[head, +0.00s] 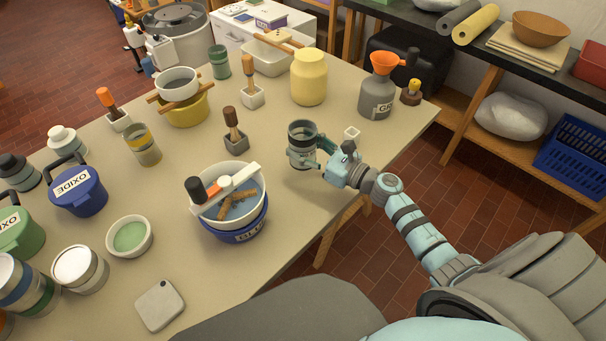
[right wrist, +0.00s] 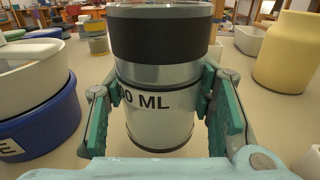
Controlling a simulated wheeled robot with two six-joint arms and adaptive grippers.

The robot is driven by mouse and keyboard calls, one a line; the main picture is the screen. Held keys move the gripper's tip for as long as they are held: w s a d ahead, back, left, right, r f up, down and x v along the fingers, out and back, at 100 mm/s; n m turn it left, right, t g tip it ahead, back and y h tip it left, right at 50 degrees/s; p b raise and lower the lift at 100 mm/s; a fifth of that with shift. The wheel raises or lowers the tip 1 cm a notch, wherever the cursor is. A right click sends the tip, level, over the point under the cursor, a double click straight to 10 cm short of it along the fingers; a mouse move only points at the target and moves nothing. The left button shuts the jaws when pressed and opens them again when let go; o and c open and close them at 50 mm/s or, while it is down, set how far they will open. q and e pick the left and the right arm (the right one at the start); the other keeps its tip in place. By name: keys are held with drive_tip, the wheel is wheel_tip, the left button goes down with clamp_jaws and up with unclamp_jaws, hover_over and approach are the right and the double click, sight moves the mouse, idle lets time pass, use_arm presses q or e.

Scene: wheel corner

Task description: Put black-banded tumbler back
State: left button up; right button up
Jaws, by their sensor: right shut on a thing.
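The black-banded tumbler (head: 300,149) is a grey metal cup with a dark band near its top, on the near right part of the table. It fills the middle of the right wrist view (right wrist: 155,115), upright, with "0 ML" lettering visible below the band. My right gripper (head: 321,153) is shut on it from the right, one teal finger pad at each side of its body. I cannot tell whether its base touches the table. My left gripper is not in view.
A white bowl on a blue pot (head: 240,227) stands just left of the tumbler. A wooden-handled brush in a dark holder (head: 236,143), a yellow jar (head: 309,78) and a grey can with an orange funnel (head: 378,97) stand behind. The table's edge is close to the right.

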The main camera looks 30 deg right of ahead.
wheel_tip(320, 180, down, 6)
drive_tip(key=shift+r+b, duration=0.1)
drive_tip(key=shift+b, duration=0.9)
drive_tip(key=o, duration=1.4)
drive_tip(key=shift+r, duration=0.15)
drive_tip(key=b+v, duration=0.1)
drive_tip(key=v, duration=1.1)
